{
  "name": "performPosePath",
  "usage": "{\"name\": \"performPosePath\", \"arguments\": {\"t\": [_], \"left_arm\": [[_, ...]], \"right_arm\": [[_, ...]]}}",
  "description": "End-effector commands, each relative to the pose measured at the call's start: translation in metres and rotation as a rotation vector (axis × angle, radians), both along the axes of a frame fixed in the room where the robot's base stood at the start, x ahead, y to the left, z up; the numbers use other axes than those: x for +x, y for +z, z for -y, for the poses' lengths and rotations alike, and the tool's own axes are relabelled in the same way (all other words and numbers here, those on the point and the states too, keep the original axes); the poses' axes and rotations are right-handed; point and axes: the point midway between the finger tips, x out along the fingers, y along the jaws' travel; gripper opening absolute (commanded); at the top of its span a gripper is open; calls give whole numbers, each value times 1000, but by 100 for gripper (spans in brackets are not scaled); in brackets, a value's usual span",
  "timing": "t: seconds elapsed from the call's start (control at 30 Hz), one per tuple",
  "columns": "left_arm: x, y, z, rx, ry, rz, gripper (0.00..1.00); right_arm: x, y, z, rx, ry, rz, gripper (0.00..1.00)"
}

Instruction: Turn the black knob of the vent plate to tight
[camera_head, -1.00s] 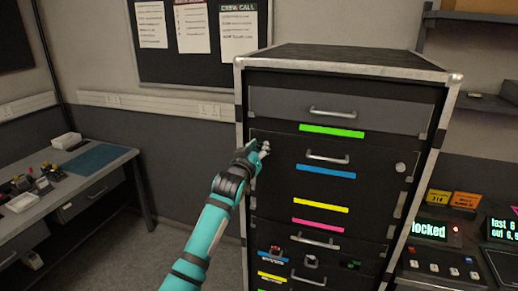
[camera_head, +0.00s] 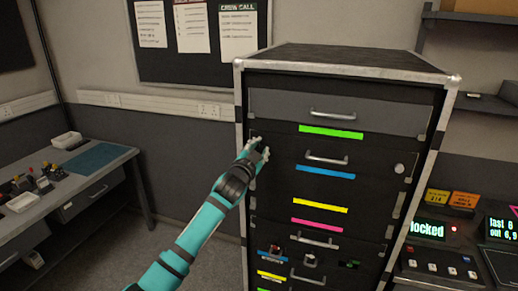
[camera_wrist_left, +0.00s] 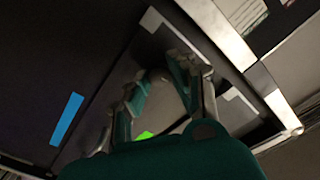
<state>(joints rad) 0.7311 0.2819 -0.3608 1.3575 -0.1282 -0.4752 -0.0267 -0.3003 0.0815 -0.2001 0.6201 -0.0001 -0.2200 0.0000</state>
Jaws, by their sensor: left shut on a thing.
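The vent plate (camera_head: 375,160) appears to be the dark panel below the top drawer in the black rack. A pale round knob (camera_head: 400,168) is at its right end. My left gripper (camera_head: 260,146) is at the panel's upper left corner, its fingers against the front. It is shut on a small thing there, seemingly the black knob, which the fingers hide. In the left wrist view the teal fingers (camera_wrist_left: 158,78) stand a little apart over the dark panel; the knob cannot be made out. My right gripper is not in view.
The rack's silver frame edge (camera_head: 241,120) runs close left of my gripper. Drawer handles (camera_head: 327,158) stick out to its right. A workbench (camera_head: 85,165) stands at the left and a lit console (camera_head: 440,250) at the right. The floor between bench and rack is clear.

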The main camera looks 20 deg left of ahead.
Motion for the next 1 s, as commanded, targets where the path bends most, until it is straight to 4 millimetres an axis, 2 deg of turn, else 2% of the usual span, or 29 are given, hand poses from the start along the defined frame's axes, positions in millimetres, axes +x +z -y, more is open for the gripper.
{"name": "performPosePath", "arguments": {"t": [0.4,0.97,1.0], "left_arm": [[0,-1,0,190,0,4,0],[0,-1,0,216,0,6,0],[0,-1,0,216,0,6,26]], "right_arm": [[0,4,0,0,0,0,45],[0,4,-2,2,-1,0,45],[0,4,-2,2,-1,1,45]]}}
